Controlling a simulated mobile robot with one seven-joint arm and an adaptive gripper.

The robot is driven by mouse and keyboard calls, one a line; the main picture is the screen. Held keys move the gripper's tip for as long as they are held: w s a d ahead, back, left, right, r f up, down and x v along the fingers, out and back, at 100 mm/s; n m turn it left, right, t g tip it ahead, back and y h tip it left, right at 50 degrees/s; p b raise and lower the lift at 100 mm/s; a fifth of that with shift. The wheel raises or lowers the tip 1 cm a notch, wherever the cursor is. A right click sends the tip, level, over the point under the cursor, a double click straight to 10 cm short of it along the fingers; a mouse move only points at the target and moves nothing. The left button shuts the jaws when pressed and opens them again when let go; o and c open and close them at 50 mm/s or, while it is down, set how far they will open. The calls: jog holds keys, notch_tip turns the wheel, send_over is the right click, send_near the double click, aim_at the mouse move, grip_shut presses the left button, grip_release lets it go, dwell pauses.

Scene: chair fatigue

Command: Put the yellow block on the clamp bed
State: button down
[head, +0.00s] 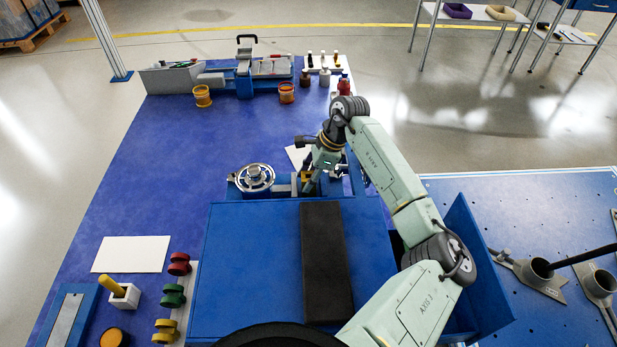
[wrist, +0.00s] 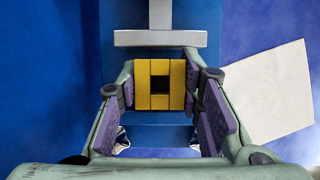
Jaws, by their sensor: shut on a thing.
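The yellow block (wrist: 143,85) has a dark square hole in its middle. It sits between the purple pads of my gripper (wrist: 160,98) in the wrist view, and the gripper is shut on it. In the head view my gripper (head: 312,183) is low over the right part of the blue clamp, where the block is mostly hidden. The clamp bed (wrist: 195,62) is the blue strip under the block, with a grey T-shaped jaw (wrist: 160,38) just beyond it. I cannot tell whether the block touches the bed.
A round metal handwheel (head: 254,178) is left of my gripper. A white sheet (wrist: 268,92) lies to the right in the wrist view. A blue box with a black pad (head: 326,262) stands in front.

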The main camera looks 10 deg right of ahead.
jog(key=c, duration=1.1)
grip_release()
jog(key=shift+r, duration=0.1)
jog(key=b+v, duration=0.2)
jog(key=v, duration=1)
jog(key=shift+s+b, duration=0.1)
jog(key=shift+b, duration=0.3)
